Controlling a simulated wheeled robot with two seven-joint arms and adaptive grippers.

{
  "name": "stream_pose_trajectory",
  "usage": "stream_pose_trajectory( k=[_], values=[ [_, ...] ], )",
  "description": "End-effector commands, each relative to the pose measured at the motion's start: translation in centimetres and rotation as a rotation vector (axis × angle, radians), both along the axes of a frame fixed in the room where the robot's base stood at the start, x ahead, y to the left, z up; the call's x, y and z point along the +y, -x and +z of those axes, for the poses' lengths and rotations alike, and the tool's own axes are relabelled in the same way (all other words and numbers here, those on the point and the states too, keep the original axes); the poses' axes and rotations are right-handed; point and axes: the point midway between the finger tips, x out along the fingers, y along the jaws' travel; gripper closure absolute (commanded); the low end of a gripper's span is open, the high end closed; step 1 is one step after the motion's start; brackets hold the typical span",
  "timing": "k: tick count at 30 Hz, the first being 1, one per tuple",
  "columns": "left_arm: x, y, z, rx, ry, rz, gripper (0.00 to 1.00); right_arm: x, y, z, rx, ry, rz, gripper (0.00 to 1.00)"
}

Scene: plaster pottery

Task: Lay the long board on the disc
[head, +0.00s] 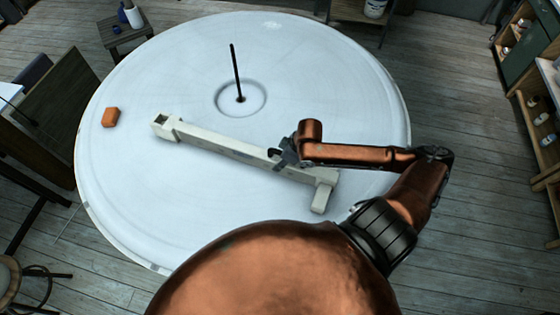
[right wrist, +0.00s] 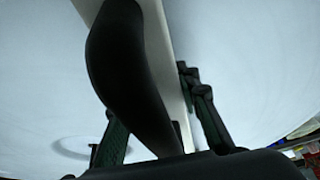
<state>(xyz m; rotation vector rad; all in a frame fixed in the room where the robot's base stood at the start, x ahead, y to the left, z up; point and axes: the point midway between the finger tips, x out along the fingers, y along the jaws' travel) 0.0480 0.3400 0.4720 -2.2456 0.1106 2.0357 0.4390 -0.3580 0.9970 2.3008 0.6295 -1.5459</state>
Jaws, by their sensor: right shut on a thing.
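The long board (head: 230,147) is pale cream, with a thicker block at each end. It lies slantwise over the big white round disc (head: 160,80), in front of the disc's centre. Whether it touches the disc I cannot tell. My right gripper (head: 283,156) is shut on the board, right of its middle. In the right wrist view, the board (right wrist: 162,45) runs between the fingers of the gripper (right wrist: 160,130), partly hidden by a dark gripper part. My left gripper is not in view.
A thin dark rod (head: 236,72) stands up from a ringed hollow at the disc's centre, behind the board. A stool (head: 125,32) stands beyond the disc; shelves (head: 530,60) stand at right.

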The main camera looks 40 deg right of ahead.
Motion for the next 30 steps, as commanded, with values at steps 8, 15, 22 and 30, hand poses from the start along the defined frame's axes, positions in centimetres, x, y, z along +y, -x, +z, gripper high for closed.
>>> stream_pose_trajectory(
  k=[8,15,22,30],
  values=[
    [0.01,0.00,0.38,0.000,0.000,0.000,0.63,0.04,-0.29,0.35,-0.009,0.000,0.001,1.00],
    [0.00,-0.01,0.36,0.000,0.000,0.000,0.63,0.03,-0.18,0.22,-0.006,0.000,0.001,0.57],
    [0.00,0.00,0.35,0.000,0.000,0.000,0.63,0.01,-0.08,0.09,-0.002,0.000,0.001,0.50],
    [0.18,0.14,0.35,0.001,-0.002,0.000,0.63,-0.29,0.39,0.62,0.004,0.002,-0.001,0.50]
  ],
)
